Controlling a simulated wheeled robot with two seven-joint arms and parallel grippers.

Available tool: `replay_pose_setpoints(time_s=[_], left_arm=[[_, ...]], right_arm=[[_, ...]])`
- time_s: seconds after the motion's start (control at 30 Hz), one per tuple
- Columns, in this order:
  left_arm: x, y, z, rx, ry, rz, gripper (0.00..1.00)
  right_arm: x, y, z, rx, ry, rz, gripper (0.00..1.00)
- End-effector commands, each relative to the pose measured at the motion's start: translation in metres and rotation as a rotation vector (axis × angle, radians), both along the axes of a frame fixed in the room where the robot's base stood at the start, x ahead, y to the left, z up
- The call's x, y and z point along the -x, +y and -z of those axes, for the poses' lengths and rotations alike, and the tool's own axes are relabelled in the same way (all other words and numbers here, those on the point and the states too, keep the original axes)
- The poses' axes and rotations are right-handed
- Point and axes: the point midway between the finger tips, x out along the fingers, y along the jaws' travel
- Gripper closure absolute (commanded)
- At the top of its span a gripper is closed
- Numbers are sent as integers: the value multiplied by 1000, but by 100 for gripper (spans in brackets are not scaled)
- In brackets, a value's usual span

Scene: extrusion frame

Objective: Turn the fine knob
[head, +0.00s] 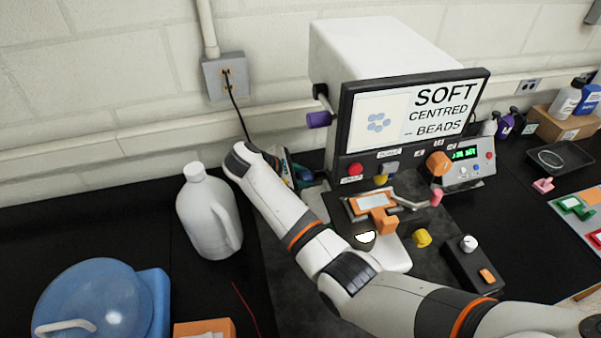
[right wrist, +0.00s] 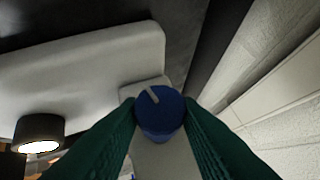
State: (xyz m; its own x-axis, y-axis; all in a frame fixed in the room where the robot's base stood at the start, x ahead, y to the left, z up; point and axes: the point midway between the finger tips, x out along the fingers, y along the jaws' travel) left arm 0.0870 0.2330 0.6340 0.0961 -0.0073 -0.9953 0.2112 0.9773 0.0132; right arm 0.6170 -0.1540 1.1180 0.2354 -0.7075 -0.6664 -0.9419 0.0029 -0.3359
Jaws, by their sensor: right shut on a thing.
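The fine knob (right wrist: 158,110) is a round blue knob with a pale pointer line on its face. In the right wrist view it sits between the two green fingers of my right gripper (right wrist: 160,122), which is shut on it. The pointer line leans to the upper left there. In the head view my right gripper (head: 303,177) is at the left side of the instrument's base, partly behind my own forearm. I cannot make out the knob clearly there. My left gripper is not in view.
A white machine with a screen (head: 415,112) stands behind the instrument (head: 388,250). A white jug (head: 208,212) stands left of my right arm. A small control box (head: 472,262) is at the right.

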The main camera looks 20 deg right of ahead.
Motion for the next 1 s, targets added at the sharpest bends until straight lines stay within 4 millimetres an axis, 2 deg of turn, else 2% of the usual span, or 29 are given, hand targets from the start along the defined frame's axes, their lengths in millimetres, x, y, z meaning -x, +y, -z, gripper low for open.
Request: replay_pose_setpoints(time_s=[0.5, 0.73, 1.0], left_arm=[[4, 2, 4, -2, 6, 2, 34], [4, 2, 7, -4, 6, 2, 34], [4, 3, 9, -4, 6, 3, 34]], right_arm=[[5, -2, 4, 5, -414, 1, 92], [6, -2, 4, 6, -517, 1, 92], [6, -2, 4, 6, -559, 3, 92]])
